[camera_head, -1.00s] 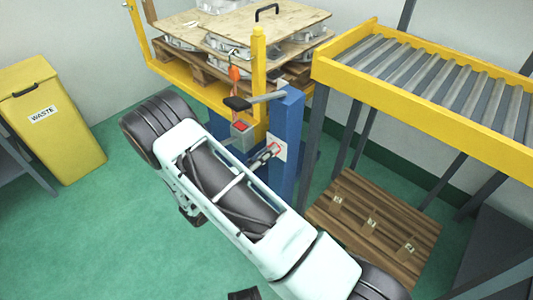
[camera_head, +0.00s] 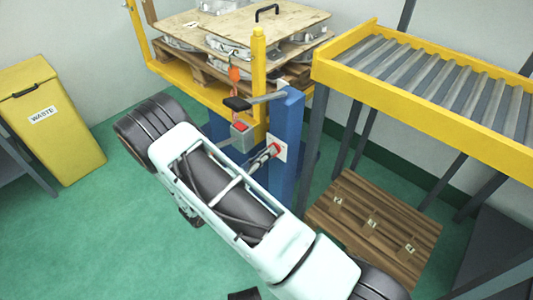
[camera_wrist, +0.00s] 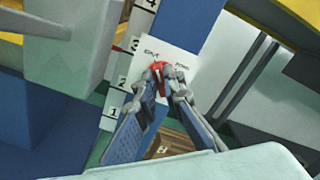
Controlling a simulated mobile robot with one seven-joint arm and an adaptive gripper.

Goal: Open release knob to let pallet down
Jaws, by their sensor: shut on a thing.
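The release knob is red and sits on a white label plate (camera_head: 280,151) on the blue lift column (camera_head: 286,112). In the wrist view the red knob (camera_wrist: 157,72) lies between the fingertips of my gripper (camera_wrist: 160,80), which is shut on it. The plate's small lettering beside the knob is too blurred to read. My gripper (camera_head: 268,154) also shows against the plate in the head view. The wooden pallet (camera_head: 192,66) rests raised on the yellow lift frame (camera_head: 190,85), carrying metal castings (camera_head: 228,47) under a plywood sheet (camera_head: 245,22).
A lever with a black grip (camera_head: 238,103) and a grey box with a red button (camera_head: 241,132) stand close to my arm. A yellow roller conveyor (camera_head: 420,105) is at right, above a brown slatted board (camera_head: 350,225). A yellow waste bin (camera_head: 55,130) stands left.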

